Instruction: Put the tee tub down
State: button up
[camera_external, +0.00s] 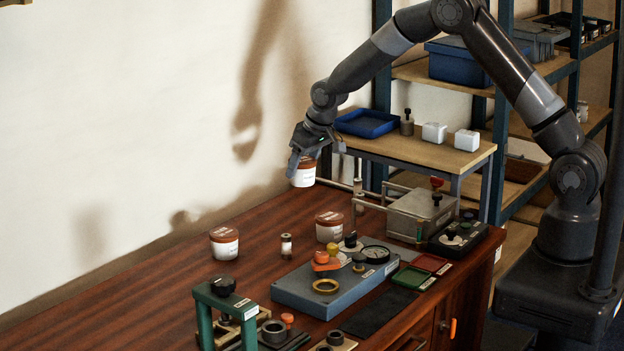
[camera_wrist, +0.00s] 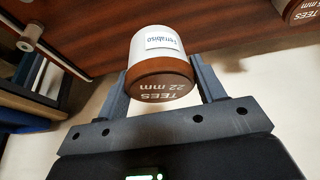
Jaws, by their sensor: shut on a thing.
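The tee tub (camera_external: 304,175) is a white tub with a brown lid, held in the air above the far part of the wooden workbench (camera_external: 165,290). In the wrist view the tub (camera_wrist: 160,62) shows lettering on its lid reading "TEES 22 mm". My gripper (camera_external: 305,155) is shut on the tub, with one finger on each side of it; the fingers also show in the wrist view (camera_wrist: 162,85). The tub is clear of the bench top in the external view.
Two similar brown-lidded tubs stand on the bench, one at left (camera_external: 224,243) and one near the middle (camera_external: 329,227). A small jar (camera_external: 286,246) stands between them. A blue-grey fixture (camera_external: 300,291) and a metal box (camera_external: 420,213) sit right. Bench space at far left is bare.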

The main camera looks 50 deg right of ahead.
jog(key=shift+s+d, duration=0.1)
jog(key=shift+d, duration=0.8)
jog(key=w+a+f, duration=0.1)
jog(key=a+f, duration=0.1)
jog(key=a, duration=0.1)
jog(key=w+a+f, duration=0.2)
jog(key=a, duration=0.2)
jog(key=w+a+f, duration=0.1)
jog(key=a+f, duration=0.2)
jog(key=shift+w+a, duration=0.15)
jog(key=shift+a, duration=0.05)
jog(key=shift+f, duration=1.95)
jog(key=shift+f, duration=0.15)
jog(key=o, duration=1.3)
jog(key=v, duration=1.2)
jog(key=shift+r, duration=0.25)
